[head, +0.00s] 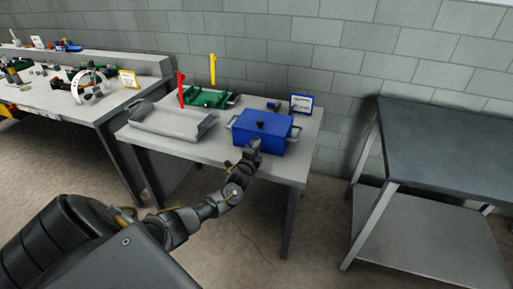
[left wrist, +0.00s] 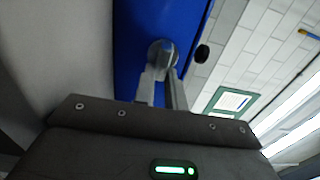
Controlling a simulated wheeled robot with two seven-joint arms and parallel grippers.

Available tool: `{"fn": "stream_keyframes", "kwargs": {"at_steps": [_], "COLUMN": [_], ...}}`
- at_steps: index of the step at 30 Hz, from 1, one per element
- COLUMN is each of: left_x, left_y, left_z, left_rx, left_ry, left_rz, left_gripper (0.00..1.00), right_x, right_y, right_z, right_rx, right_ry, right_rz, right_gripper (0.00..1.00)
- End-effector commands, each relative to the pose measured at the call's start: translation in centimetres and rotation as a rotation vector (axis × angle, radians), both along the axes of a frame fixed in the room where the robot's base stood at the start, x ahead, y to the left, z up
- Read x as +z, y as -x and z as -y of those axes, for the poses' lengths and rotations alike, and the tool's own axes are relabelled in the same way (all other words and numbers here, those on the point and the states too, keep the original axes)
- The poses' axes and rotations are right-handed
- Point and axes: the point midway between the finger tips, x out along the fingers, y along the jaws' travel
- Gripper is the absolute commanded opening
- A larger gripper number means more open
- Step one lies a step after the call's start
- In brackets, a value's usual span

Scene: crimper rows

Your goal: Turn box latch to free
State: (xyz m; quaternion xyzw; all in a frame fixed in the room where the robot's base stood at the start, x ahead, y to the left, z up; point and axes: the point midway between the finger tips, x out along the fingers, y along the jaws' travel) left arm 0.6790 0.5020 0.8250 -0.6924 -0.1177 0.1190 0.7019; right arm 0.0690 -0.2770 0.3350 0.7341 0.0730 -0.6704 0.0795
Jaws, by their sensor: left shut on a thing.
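The blue box (head: 272,136) stands on the light grey table, with a grey handle at each side and a small dark knob (head: 260,123) on top. In the left wrist view the blue front of the box (left wrist: 135,30) fills the upper middle. A round grey latch knob (left wrist: 162,50) sits on that front. My left gripper (head: 254,146) is at the front of the box. In the left wrist view its two fingers (left wrist: 163,78) are shut on the latch knob, covering its lower part. In the head view the gripper hides the latch. My right gripper is not in view.
The table (head: 215,150) also bears a grey tray (head: 172,121), a green tray (head: 212,98) and a blue-framed sign (head: 301,103). Red and yellow posts rise near the green tray. A dark bench (head: 450,150) stands at right, a cluttered workbench at left.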

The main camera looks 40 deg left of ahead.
Motion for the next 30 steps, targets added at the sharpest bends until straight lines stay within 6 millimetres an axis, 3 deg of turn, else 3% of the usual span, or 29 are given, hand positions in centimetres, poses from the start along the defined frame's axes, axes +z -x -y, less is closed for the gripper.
{"fn": "stream_keyframes", "kwargs": {"at_steps": [10, 11, 15, 25, 30], "left_x": [-0.2, -0.2, -0.1, -0.1, -0.2], "left_y": [0.0, 0.0, 0.0, 0.3, 2.4], "left_z": [0.0, 0.0, 0.0, 0.1, 0.8], "left_rx": [-0.001, -0.001, -0.001, -0.001, -0.002], "left_ry": [-0.002, -0.002, -0.002, -0.002, -0.002], "left_rz": [-0.004, -0.004, -0.003, -0.002, -0.004], "left_gripper": [0.00, 0.17, 0.35, 0.35, 0.35], "right_x": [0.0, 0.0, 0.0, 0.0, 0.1], "right_y": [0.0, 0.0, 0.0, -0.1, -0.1], "right_z": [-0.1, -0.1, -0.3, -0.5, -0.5], "right_rx": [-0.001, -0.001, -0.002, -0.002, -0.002], "right_ry": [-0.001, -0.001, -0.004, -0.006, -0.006], "right_rz": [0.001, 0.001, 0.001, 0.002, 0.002], "right_gripper": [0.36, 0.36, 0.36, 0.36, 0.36]}}
